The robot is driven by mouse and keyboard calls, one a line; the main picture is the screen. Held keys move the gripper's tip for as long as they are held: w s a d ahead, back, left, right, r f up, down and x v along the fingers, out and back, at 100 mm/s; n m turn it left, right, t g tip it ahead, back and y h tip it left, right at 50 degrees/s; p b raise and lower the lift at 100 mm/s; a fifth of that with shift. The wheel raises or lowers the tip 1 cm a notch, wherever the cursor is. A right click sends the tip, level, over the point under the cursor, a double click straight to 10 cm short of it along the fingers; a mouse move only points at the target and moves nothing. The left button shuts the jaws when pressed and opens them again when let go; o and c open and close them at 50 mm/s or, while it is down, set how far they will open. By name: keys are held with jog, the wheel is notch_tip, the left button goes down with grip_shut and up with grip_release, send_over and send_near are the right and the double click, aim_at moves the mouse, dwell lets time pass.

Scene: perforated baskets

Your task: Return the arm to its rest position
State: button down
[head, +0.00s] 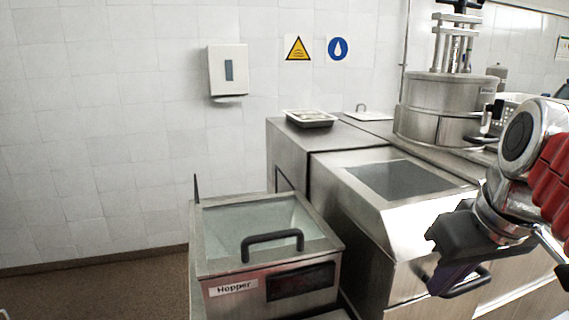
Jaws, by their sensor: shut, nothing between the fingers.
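My gripper (444,282) is at the right of the head view, dark and pointing down from a silver wrist with a red ribbed sleeve. Its fingers are shut and I see nothing held in them. It hangs in front of the steel cabinet (410,270), overlapping a black handle there; whether it touches the handle I cannot tell. The rest of the arm runs out of the picture at the right edge.
A steel hopper (222,268) with a glass lid and black handle stands at front centre. A tray (309,118) lies on the counter behind. A large steel vessel (440,108) stands at back right. The floor (100,290) at left is clear.

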jog(key=s+a+f, duration=0.1)
jog(key=a+f, duration=0.3)
jog(key=f, duration=0.4)
jog(key=s+a+f+m+t, duration=0.1)
jog(key=a+f, duration=0.3)
jog(key=f, duration=0.4)
jog(key=shift+s, duration=0.75)
jog(key=c, duration=2.5)
grip_release()
jog(key=shift+a+f, duration=0.1)
jog(key=shift+c, duration=0.2)
